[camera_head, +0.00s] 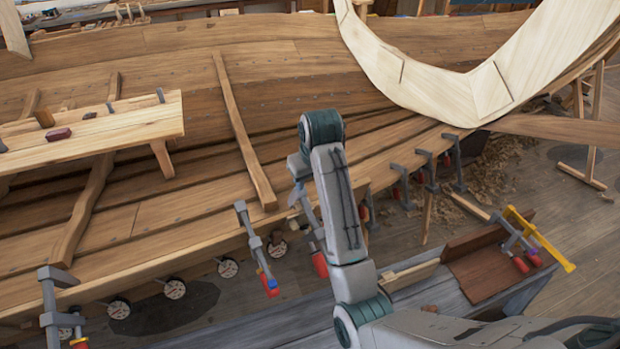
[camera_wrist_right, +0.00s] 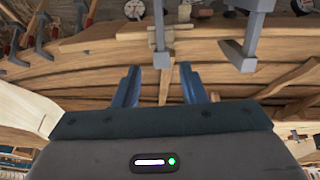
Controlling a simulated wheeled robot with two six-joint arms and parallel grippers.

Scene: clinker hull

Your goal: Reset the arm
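My right arm reaches up from the lower right of the head view, over the grey bench and in front of the hull. Its right gripper (camera_head: 299,188) hangs near the hull's plank edge, partly hidden behind my own wrist link. In the right wrist view the right gripper (camera_wrist_right: 159,88) shows two blue fingers spread apart with nothing held between them. Beyond them are the planks of the wooden hull (camera_head: 180,60) and a grey clamp (camera_wrist_right: 250,40). I cannot tell whether the fingers touch anything. My left gripper is not in view.
Clamps, one with a red and blue handle (camera_head: 258,248), line the hull edge. A plank shelf (camera_head: 100,135) with small items stands at left. A curved pale frame (camera_head: 450,90) rises at right. The bench (camera_head: 440,290) carries a brown board (camera_head: 490,272) and a yellow clamp (camera_head: 540,240).

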